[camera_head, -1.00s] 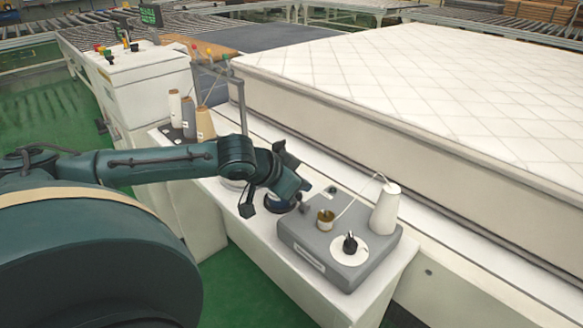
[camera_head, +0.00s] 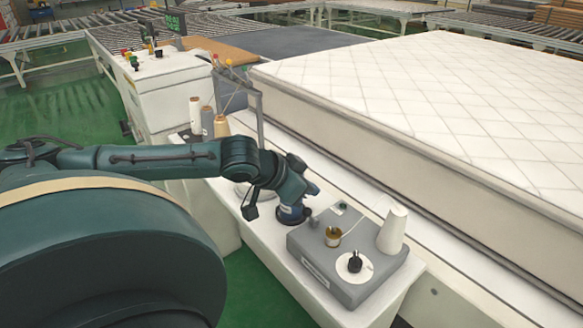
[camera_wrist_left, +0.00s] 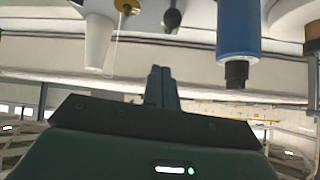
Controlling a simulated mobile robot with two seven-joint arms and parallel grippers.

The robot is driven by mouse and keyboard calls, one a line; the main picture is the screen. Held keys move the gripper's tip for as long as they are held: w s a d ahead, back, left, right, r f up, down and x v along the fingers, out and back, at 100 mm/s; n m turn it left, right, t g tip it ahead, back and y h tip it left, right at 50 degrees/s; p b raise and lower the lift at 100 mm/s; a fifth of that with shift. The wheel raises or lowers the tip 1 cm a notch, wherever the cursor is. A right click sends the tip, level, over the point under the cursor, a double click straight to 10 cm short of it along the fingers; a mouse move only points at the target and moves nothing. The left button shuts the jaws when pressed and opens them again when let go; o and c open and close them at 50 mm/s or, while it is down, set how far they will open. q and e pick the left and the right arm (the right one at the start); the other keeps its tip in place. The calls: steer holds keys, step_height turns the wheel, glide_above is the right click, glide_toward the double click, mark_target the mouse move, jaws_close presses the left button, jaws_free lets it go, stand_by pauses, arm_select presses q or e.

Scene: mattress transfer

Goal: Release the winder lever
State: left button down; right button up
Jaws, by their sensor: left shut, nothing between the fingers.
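The winder is a grey box (camera_head: 318,262) on the white bench. A small knobbed lever (camera_head: 315,222) stands at its left edge, beside a gold bobbin (camera_head: 332,236); what seems the same dark knob (camera_wrist_left: 172,17) shows at the top of the left wrist view. I cannot tell its exact position. A white thread cone (camera_head: 393,230) stands at the winder's back right, with thread running to the bobbin. My left gripper (camera_head: 314,190) is above and behind the lever, apart from it. Its fingers (camera_wrist_left: 161,88) are together and empty in the left wrist view. My right gripper is out of view.
A blue cylinder with a black end (camera_wrist_left: 238,30) is near the gripper. A black knob on a white disc (camera_head: 355,263) is at the winder's front. A quilted mattress (camera_head: 440,90) lies behind. Thread cones (camera_head: 221,126) stand at the back left of the bench.

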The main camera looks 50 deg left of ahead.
arm_select(q)
steer(key=shift+p+v, duration=0.45)
steer(key=shift+v, duration=2.2)
steer(key=shift+s+f, duration=0.1)
steer(key=shift+f, duration=0.1)
steer(key=s+d+f+n+g+y, duration=0.1)
steer(key=s+f, duration=0.3)
steer(key=f, duration=0.2)
steer(key=s+d+f+g+y, duration=0.1)
steer(key=s+f+g, duration=0.1)
steer(key=s+f, duration=0.35)
steer(key=s+d+f+g, duration=0.1)
steer(key=s+d+f, duration=0.25)
steer(key=d, duration=0.45)
steer(key=s+d+f+g, duration=0.2)
steer(key=d+f, duration=0.2)
steer(key=d, duration=0.4)
steer(key=w+d+f+t+h, duration=0.3)
steer(key=w+d+f+t, duration=0.1)
steer(key=f, duration=0.6)
steer(key=shift+w+d+m+t, duration=0.2)
steer(key=shift+w+m+t, duration=0.2)
steer(key=shift+w+t, duration=0.6)
steer(key=shift+s, duration=0.25)
